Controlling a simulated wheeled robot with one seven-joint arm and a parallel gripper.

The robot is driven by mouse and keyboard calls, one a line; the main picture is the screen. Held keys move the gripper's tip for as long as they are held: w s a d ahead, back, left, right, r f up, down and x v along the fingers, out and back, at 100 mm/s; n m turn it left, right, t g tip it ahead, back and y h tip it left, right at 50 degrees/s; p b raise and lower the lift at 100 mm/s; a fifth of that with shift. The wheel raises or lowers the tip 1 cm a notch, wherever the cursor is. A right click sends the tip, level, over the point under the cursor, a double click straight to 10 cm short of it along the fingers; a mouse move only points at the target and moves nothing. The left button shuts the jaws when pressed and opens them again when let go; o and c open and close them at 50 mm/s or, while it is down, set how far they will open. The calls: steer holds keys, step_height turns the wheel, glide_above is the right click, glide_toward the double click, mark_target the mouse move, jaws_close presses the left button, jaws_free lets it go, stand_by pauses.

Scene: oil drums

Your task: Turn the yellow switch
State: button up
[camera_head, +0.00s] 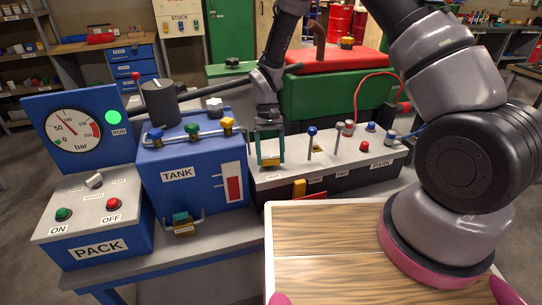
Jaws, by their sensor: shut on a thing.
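The grey control panel (337,160) sits on the bench right of the tank box. A small yellow switch (270,162) shows at the panel's left end, between the lower ends of my fingers. My gripper (269,158) reaches down over it from above, with teal fingers on its left and right sides. The fingers are shut on the yellow switch. Their tips and the switch's base are too small to make out clearly, so I cannot tell its exact angle.
Upright levers, including a blue-topped one (312,131), stand right of my gripper. The tank box (196,176) with its valve handles is close on the left. The PACK box (92,222) and gauge (73,135) are farther left. A red-lidded green box (333,92) stands behind.

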steer(key=shift+w+n+h, duration=0.1)
steer(key=shift+n+h, duration=0.2)
steer(key=shift+n, duration=0.5)
steer(key=o, duration=1.3)
steer(key=shift+a+r, duration=0.1)
steer(key=v, duration=1)
steer(key=shift+r, duration=0.3)
